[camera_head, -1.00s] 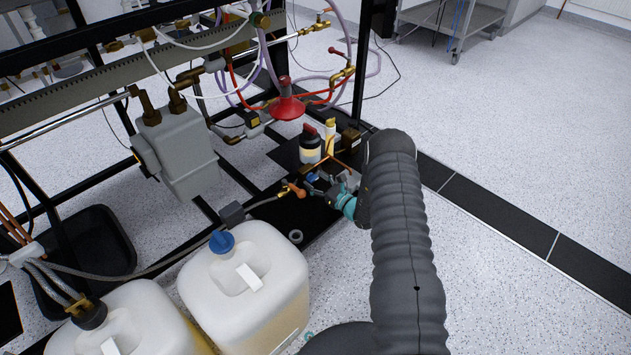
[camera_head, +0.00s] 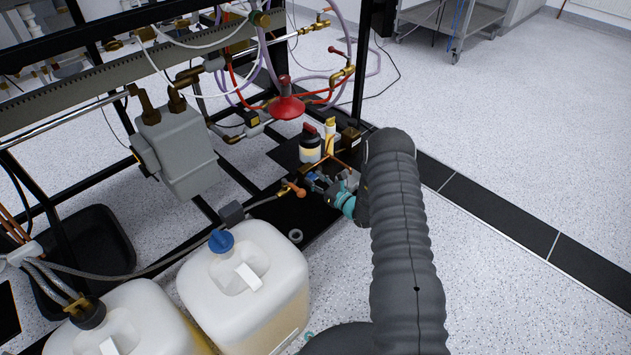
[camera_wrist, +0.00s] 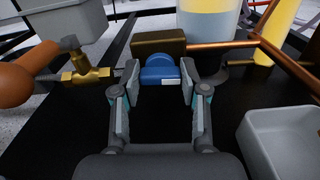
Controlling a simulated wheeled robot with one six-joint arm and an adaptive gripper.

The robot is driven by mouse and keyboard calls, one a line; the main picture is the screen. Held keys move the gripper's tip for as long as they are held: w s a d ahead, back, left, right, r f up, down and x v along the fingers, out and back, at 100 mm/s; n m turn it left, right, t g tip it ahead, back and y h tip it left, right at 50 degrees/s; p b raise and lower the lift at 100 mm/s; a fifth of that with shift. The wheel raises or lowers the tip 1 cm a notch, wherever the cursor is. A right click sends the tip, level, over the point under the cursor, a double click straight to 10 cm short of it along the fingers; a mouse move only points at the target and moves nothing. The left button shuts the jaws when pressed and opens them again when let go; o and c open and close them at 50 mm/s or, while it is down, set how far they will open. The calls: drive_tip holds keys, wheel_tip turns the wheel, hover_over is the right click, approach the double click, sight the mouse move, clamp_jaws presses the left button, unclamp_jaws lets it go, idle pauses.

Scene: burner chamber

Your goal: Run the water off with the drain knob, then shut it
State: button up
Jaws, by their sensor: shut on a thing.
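In the wrist view a blue knob (camera_wrist: 158,70) sits in front of a brass block (camera_wrist: 158,45) joined to copper pipe. It appears to be the drain knob. My gripper (camera_wrist: 160,88) has one finger on each side of it and is shut on it. In the head view my gripper (camera_head: 325,186) is low beside the pipework, and the knob is mostly hidden by it. A grey open tray (camera_wrist: 283,140) is at the right of the wrist view. I cannot see any water running.
A brass tee (camera_wrist: 82,72) and an orange-brown rounded handle (camera_wrist: 14,78) are left of my gripper. A pale canister (camera_head: 250,290) with a blue cap stands in the front. A red funnel-shaped part (camera_head: 286,107) hangs above. Open floor lies to the right.

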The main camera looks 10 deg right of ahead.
drive_tip(key=m+b, duration=0.2)
drive_tip(key=m, duration=0.1)
drive_tip(key=shift+f+m, duration=0.1)
drive_tip(key=shift+m, duration=0.3)
drive_tip(key=m+b, duration=0.1)
drive_tip(key=m, duration=0.4)
drive_tip(key=shift+w+d+b, duration=0.1)
drive_tip(key=shift+b, duration=0.2)
drive_tip(key=o, duration=1.1)
drive_tip(key=shift+o, duration=0.2)
drive_tip(key=shift+d, duration=0.1)
drive_tip(key=v, duration=1.2)
